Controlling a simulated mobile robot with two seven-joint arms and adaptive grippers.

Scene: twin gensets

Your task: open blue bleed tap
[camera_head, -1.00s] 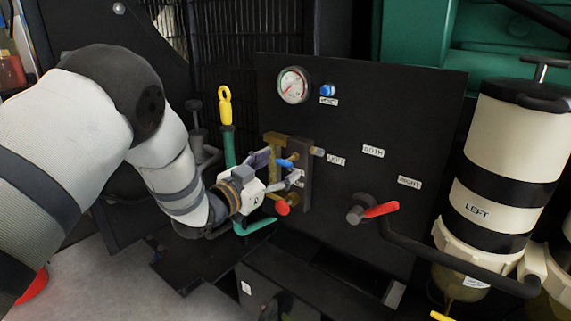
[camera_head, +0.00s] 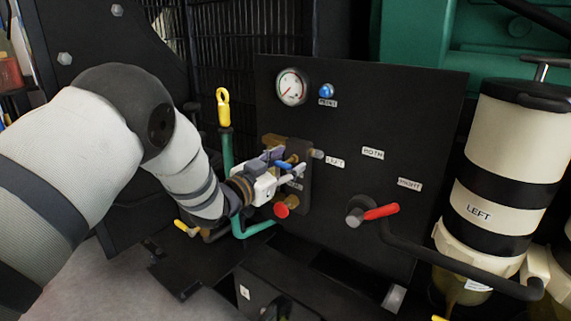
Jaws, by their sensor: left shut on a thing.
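The blue bleed tap (camera_head: 284,165) is a small blue lever on a brass fitting at the left side of the black panel in the head view. My left gripper (camera_head: 288,164) reaches it from the left and is shut on the tap, with one finger above the blue lever and one below. The fingers hide part of the lever and most of the brass fitting, so its exact angle is hard to tell. My right gripper does not show.
A red knob (camera_head: 281,210) sits just below the gripper. A yellow-topped dipstick (camera_head: 223,108) on a green tube stands left of the panel. A red selector lever (camera_head: 380,211) and the LEFT filter canister (camera_head: 500,170) are to the right. A gauge (camera_head: 292,87) is above.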

